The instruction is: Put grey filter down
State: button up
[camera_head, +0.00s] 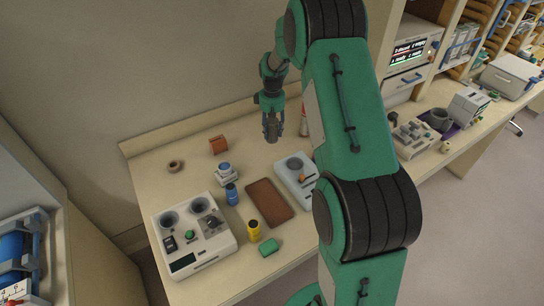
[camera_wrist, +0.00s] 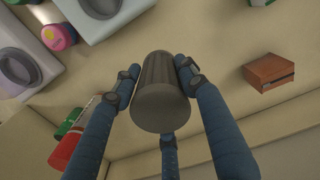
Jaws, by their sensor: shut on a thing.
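The grey filter (camera_wrist: 162,100) is a dark grey ribbed cylinder with a smooth round end. In the wrist view the blue fingers of my gripper (camera_wrist: 158,78) are closed around its sides. In the head view my gripper (camera_head: 271,138) points down over the back part of the bench, right of an orange-brown block (camera_head: 218,145). The filter is hard to tell from the dark fingers there. The bench surface shows beyond the filter, and I cannot tell the gap between them.
A brown mat (camera_head: 269,202) lies between a white two-well device (camera_head: 193,236) and a white one-well device (camera_head: 297,180). A blue jar (camera_head: 232,194), a yellow jar (camera_head: 254,230) and a green block (camera_head: 269,247) stand nearby. The bench between orange-brown block and gripper is clear.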

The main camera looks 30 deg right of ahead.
aim_at(272, 140)
dwell(0.3)
jog(key=shift+f, duration=3.1)
jog(key=shift+f, duration=1.85)
jog(key=shift+f+b, duration=0.2)
jog(key=shift+b, duration=0.15)
jog(key=o, duration=1.3)
jog(key=shift+c, duration=0.2)
jog(key=shift+r, duration=0.15)
notch_tip(272, 140, up, 12)
jog(key=shift+r+p, duration=0.1)
jog(key=shift+p, duration=0.3)
